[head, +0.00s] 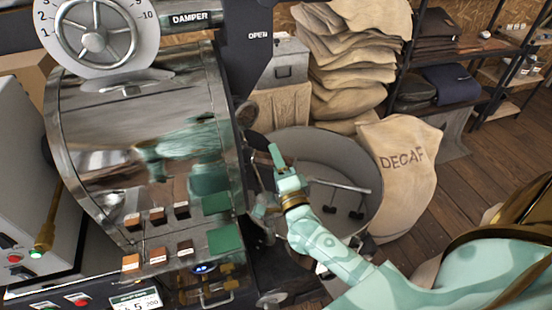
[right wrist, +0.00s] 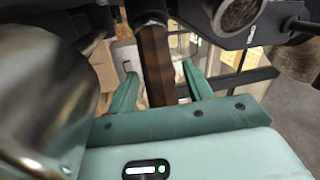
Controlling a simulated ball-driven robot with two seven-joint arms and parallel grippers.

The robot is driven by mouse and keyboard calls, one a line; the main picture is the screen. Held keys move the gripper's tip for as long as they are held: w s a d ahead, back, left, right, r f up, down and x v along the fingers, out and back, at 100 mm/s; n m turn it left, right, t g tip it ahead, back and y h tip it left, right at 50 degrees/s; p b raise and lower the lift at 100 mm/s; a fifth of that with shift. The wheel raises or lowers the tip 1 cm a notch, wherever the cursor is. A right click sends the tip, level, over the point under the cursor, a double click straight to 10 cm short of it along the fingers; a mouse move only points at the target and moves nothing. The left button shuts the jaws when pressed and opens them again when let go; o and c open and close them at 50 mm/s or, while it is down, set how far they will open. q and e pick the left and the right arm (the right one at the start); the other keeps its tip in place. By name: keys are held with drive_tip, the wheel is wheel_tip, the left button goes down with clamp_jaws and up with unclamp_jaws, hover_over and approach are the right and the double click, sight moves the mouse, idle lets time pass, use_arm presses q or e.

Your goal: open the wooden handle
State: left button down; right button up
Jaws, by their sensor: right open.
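The wooden handle (right wrist: 154,68) shows in the right wrist view as a dark brown bar that runs from the upper middle down between my fingers. My right gripper (right wrist: 160,72) is open, with one green finger on each side of the handle. Gaps show between the handle and both fingers, so it is not clamped. In the head view my right gripper (head: 274,172) is at the right edge of the metal roaster (head: 140,130), and I cannot make out the handle there. My left gripper is not in view.
A round grey cooling bin (head: 330,160) with stirring arms stands just right of my right gripper. A sack marked DECAF (head: 402,170) stands beside it. Stacked sacks (head: 350,60) are behind. Bean sample blocks (head: 158,216) sit on the roaster's front. Wooden floor is open at right.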

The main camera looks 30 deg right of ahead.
drive_tip(key=shift+w, duration=0.1)
clamp_jaws()
drive_tip(key=s+d+p, duration=0.2)
drive_tip(key=s+d, duration=0.5)
drive_tip(key=shift+s+p, duration=0.3)
drive_tip(key=shift+d, duration=0.1)
unclamp_jaws()
drive_tip(key=b+v, duration=0.2)
drive_tip(key=v, duration=1.4)
drive_tip(key=shift+s, duration=0.2)
